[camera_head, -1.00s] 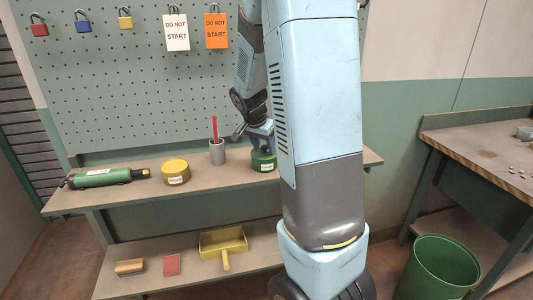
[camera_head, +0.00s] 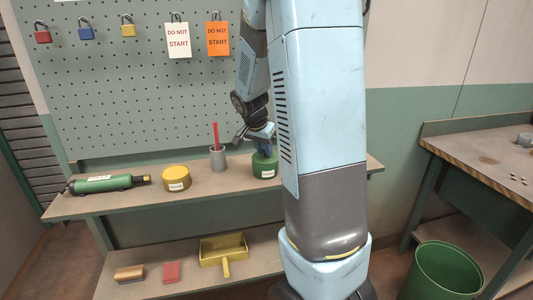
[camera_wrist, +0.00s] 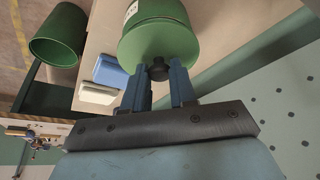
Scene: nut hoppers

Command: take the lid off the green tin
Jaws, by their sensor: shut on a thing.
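The green tin (camera_head: 264,171) stands on the upper shelf, partly hidden by my arm in the head view. In the wrist view its side (camera_wrist: 145,14) and green lid (camera_wrist: 160,43) show, with a dark knob (camera_wrist: 157,72) in the middle of the lid. My gripper (camera_wrist: 158,80) is above the tin, its two blue fingers shut on the knob from both sides. In the head view my gripper (camera_head: 264,143) is right at the tin's top. I cannot tell whether there is a gap between lid and tin.
A grey cup (camera_head: 218,158) with a red stick stands just left of the tin. A yellow tin (camera_head: 176,179) and a green tool (camera_head: 105,184) are further left. Blue (camera_wrist: 111,71) and white (camera_wrist: 97,94) blocks lie near the tin. The pegboard (camera_head: 130,95) is behind.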

